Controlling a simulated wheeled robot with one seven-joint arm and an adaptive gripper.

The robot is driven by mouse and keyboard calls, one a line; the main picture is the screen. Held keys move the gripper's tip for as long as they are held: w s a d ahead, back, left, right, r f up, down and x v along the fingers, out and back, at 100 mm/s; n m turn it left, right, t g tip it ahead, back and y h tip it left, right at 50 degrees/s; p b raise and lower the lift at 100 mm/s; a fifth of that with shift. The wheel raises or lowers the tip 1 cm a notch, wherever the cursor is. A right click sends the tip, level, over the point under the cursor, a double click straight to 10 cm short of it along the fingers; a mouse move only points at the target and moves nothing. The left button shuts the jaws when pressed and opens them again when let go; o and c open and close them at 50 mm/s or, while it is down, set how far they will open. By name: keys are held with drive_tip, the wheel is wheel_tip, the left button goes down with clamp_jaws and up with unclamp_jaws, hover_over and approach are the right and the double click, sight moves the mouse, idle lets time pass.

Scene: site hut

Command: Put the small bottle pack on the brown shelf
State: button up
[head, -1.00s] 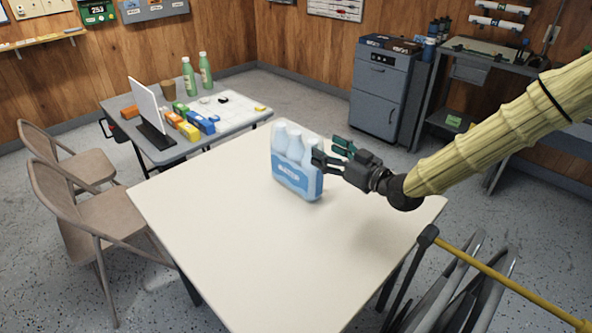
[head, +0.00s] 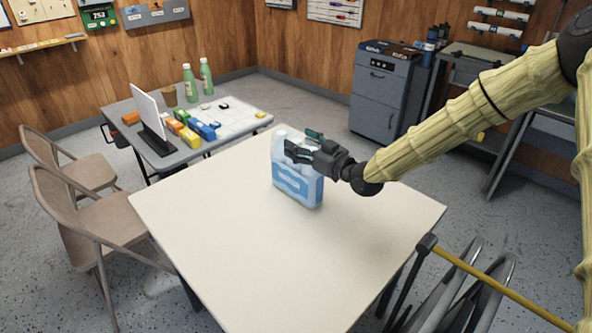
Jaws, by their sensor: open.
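The small bottle pack (head: 297,187), pale blue bottles in a blue-and-white labelled wrap, stands upright on the cream table near its far edge. My gripper (head: 303,143) is open at the top of the pack, with its fingers pointing left. One finger shows in front of the bottle tops and the other on the far side. I cannot tell whether they touch the pack. A narrow light-brown wall shelf (head: 36,48) with small items on it is at the upper left; I cannot tell whether it is the task's brown shelf.
The cream table (head: 240,255) is otherwise bare. Behind it, a grey table (head: 118,103) holds a white panel, coloured boxes and two green bottles (head: 189,84). Folding chairs (head: 100,220) stand at left. A grey cabinet (head: 378,95) and workbench are at back right.

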drive_tip(key=shift+w+a, duration=0.2)
drive_tip(key=shift+w, duration=0.05)
clamp_jaws()
drive_tip(key=shift+r, duration=0.15)
drive_tip(key=shift+r, duration=0.1)
